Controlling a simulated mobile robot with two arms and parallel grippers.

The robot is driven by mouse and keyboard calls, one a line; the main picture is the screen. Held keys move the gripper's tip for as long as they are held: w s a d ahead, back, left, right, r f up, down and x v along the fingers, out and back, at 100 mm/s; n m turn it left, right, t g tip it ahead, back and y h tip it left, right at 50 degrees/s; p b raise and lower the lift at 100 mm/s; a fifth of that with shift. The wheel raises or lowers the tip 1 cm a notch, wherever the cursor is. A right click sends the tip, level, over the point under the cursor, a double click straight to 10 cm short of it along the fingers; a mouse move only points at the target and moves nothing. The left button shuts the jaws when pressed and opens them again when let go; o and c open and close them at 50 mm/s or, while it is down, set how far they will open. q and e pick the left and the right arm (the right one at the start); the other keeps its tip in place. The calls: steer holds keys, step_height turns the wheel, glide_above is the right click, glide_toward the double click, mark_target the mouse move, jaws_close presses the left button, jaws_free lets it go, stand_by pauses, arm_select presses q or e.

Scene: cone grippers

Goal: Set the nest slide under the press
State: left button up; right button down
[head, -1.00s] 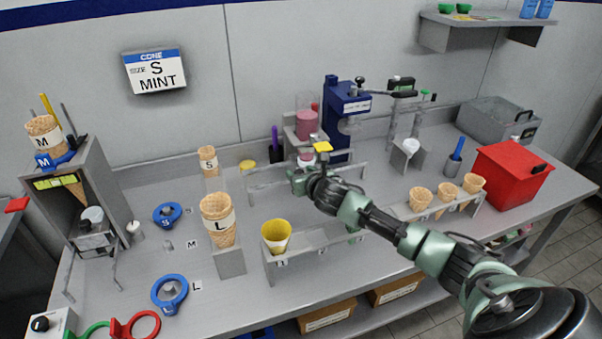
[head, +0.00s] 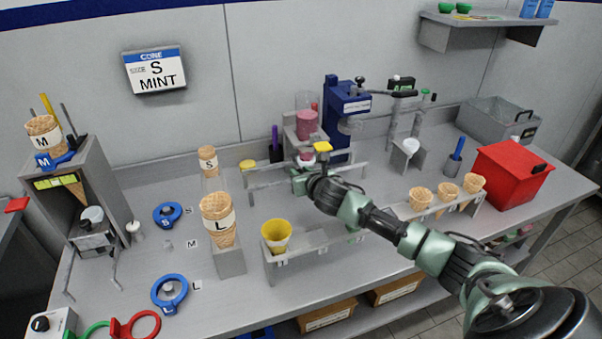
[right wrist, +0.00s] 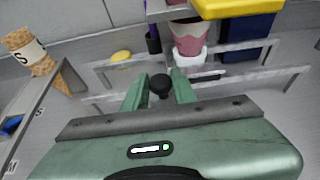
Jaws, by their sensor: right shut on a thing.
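My right gripper (head: 297,178) is at the rails (head: 262,184) in the middle of the bench. In the right wrist view its two fingers (right wrist: 160,92) are closed on a black knob (right wrist: 160,84), which I take to be the handle of the nest slide. The slide's body is mostly hidden in the head view. The blue press (head: 336,110) stands behind the rails, to the right of the gripper. A white holder with pink in it (head: 306,158) sits just behind the gripper, left of the press. My left gripper is not in view.
A yellow block (head: 322,146) is close above the gripper. A front rack holds a yellow cone sleeve (head: 276,236). Cones (head: 448,194) stand in the rack at right, beside a red box (head: 512,176). A tall L cone stack (head: 218,220) stands left of the rails.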

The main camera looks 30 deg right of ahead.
steer(key=shift+d, duration=0.1)
stand_by(0.7)
steer(key=shift+s+d, duration=0.1)
steer(key=shift+d, duration=0.2)
steer(key=s+d+p, duration=0.3)
steer(key=d, duration=1.1)
steer(key=shift+s+d, duration=0.15)
steer(key=shift+s, duration=0.05)
steer(key=shift+r, duration=0.1)
steer(key=c, duration=1.4)
jaws_free()
steer(key=shift+o, duration=1.3)
steer(key=shift+d, duration=0.15)
steer(key=shift+s, duration=0.15)
